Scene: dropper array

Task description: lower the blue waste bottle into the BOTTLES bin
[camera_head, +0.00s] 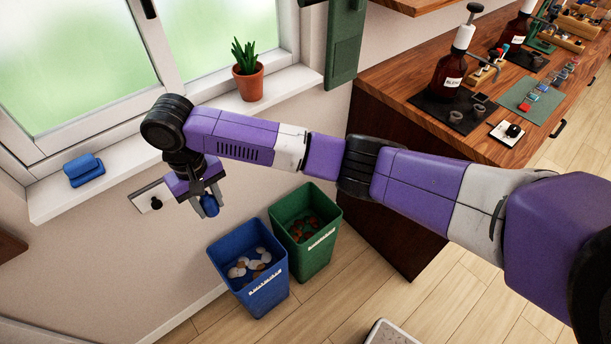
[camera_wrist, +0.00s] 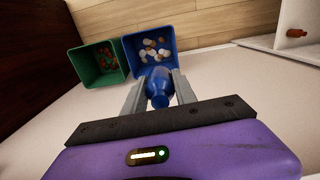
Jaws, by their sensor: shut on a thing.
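My gripper (camera_head: 208,200) is shut on the blue bottle (camera_wrist: 158,90), with a finger on each side of it. In the head view the bottle hangs in the air between the fingertips, above and to the left of the bins, clear of them. The blue bin (camera_head: 262,296) holds several white and tan pieces; the green bin (camera_head: 318,255) beside it holds several red pieces. In the wrist view the bottle overlaps the near rim of the blue bin (camera_wrist: 172,70), with the green bin (camera_wrist: 82,65) to its left. White lettering on both bin fronts is too small to read surely.
A windowsill (camera_head: 190,125) carries a potted plant (camera_head: 248,75) and a blue object (camera_head: 84,170). A wall plate (camera_head: 150,198) is left of my gripper. A wooden bench (camera_head: 400,90) with bottles stands right of the bins. Floor in front is mostly clear.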

